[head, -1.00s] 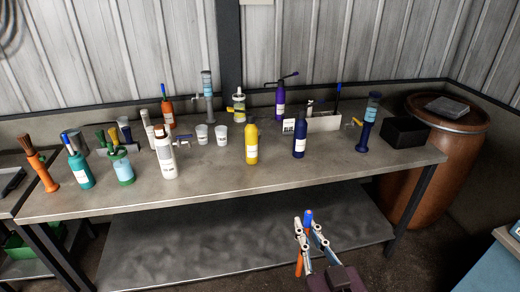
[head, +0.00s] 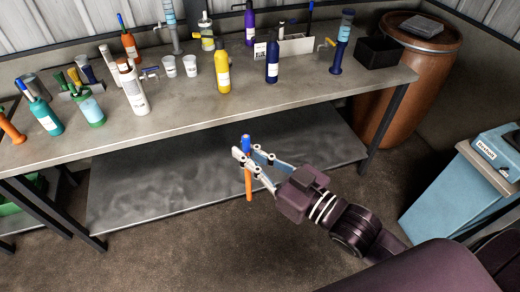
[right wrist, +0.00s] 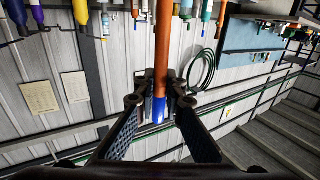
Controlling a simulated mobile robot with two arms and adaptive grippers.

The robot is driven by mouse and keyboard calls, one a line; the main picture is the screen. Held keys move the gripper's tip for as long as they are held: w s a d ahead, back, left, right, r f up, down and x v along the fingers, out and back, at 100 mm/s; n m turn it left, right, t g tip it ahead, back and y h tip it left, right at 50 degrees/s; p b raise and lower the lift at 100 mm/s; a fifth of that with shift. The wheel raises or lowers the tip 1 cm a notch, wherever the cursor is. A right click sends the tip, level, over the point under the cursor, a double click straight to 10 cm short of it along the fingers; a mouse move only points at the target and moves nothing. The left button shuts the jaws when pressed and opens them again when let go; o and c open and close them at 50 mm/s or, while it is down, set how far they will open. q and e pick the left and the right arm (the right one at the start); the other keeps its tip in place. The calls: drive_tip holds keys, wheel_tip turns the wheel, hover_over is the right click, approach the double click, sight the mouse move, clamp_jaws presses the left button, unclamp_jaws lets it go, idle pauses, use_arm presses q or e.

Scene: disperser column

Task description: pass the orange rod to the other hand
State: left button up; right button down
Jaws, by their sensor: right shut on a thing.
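The orange rod (head: 249,184) has a blue end (head: 246,140) and stands roughly upright in the head view, in front of the workbench. My right gripper (head: 250,160) is shut on it, gripping it near the blue end, with the orange part hanging below the fingers. In the right wrist view the orange rod (right wrist: 163,50) runs between the fingertips (right wrist: 160,98), its blue end just past them. My left gripper is not in view.
The metal workbench (head: 180,125) holds several bottles, including a yellow bottle (head: 223,68), and two white cups. Its lower shelf (head: 140,185) is bare. A brown barrel (head: 420,70) and a blue bin (head: 460,185) stand at the right. The space around the rod is clear.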

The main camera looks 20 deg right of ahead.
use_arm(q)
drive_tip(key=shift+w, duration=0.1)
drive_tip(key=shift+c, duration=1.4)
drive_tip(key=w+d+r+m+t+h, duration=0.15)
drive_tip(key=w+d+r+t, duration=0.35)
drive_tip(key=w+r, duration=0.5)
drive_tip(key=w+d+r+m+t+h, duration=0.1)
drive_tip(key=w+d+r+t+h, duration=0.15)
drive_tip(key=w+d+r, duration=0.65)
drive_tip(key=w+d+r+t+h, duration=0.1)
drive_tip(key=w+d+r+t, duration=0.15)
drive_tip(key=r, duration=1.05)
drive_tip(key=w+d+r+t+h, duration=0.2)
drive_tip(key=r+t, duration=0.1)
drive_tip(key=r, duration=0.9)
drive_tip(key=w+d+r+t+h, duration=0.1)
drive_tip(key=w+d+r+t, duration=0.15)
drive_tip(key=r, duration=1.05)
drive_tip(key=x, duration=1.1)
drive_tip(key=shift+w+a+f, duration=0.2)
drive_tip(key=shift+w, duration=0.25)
use_arm(e)
drive_tip(key=a+r+n+g+y, duration=0.1)
drive_tip(key=a+n+g+y, duration=0.6)
drive_tip(key=a+g, duration=0.1)
drive_tip(key=shift+a, duration=0.6)
